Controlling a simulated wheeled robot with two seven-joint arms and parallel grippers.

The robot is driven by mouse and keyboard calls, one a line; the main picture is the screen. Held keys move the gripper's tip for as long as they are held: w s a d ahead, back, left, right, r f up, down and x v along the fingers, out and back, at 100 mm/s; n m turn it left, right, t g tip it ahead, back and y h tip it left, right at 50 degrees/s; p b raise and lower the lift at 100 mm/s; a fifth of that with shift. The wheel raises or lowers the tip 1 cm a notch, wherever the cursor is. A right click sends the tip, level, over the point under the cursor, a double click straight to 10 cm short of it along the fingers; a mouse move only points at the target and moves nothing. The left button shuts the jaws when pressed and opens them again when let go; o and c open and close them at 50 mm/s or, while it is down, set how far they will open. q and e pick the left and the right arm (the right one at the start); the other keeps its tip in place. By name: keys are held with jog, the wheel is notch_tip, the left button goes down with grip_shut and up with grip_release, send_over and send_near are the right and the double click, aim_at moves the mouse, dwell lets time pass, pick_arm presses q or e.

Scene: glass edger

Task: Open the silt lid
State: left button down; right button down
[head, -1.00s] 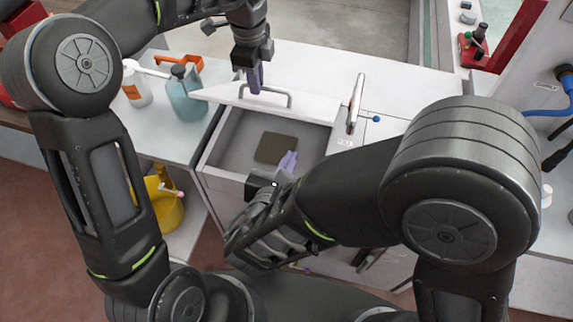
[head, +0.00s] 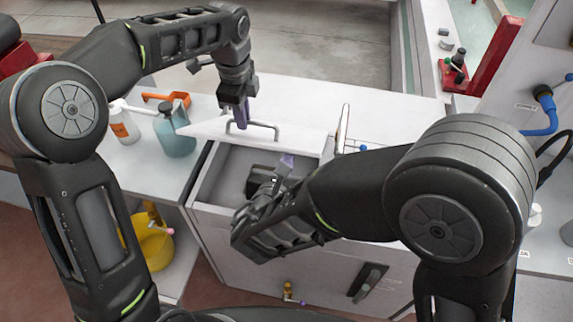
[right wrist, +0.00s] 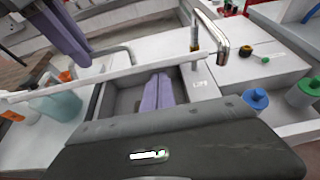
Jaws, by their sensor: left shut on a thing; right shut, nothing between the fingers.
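The white silt lid (head: 200,128) stands raised and tilted over the back of an open grey bin (head: 213,185) in the white cabinet. My left gripper (head: 241,118) is shut on the lid's grey bar handle (head: 265,126). In the right wrist view the lid (right wrist: 150,72) crosses the picture as a thin slab, with my left gripper's purple finger (right wrist: 62,35) by the handle (right wrist: 118,52). My right gripper (head: 286,163) is shut and empty, its purple fingertips over the bin opening near the lid's underside. It also shows in the right wrist view (right wrist: 158,92). My right arm hides part of the bin.
A teal bottle (head: 175,135) and a white bottle with an orange label (head: 123,125) stand left of the lid. A metal lever (head: 343,128) stands right of the lid. A yellow bucket (head: 150,245) sits below left.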

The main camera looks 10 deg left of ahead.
pick_arm(q)
jog(key=shift+w+f, duration=0.1)
jog(key=shift+w, duration=0.05)
jog(key=shift+f, duration=0.2)
pick_arm(e)
jog(key=shift+w+d+r, duration=0.1)
jog(key=shift+w+r, duration=0.7)
jog(key=shift+r, duration=0.2)
pick_arm(q)
jog(key=c, duration=1.5)
grip_release()
pick_arm(e)
jog(key=shift+w, duration=0.1)
pick_arm(q)
jog(key=shift+r, duration=0.45)
pick_arm(e)
jog(key=shift+w, duration=0.1)
pick_arm(q)
jog(key=r, duration=0.7)
jog(key=shift+s, duration=0.25)
pick_arm(e)
jog(key=shift+s+f, duration=0.2)
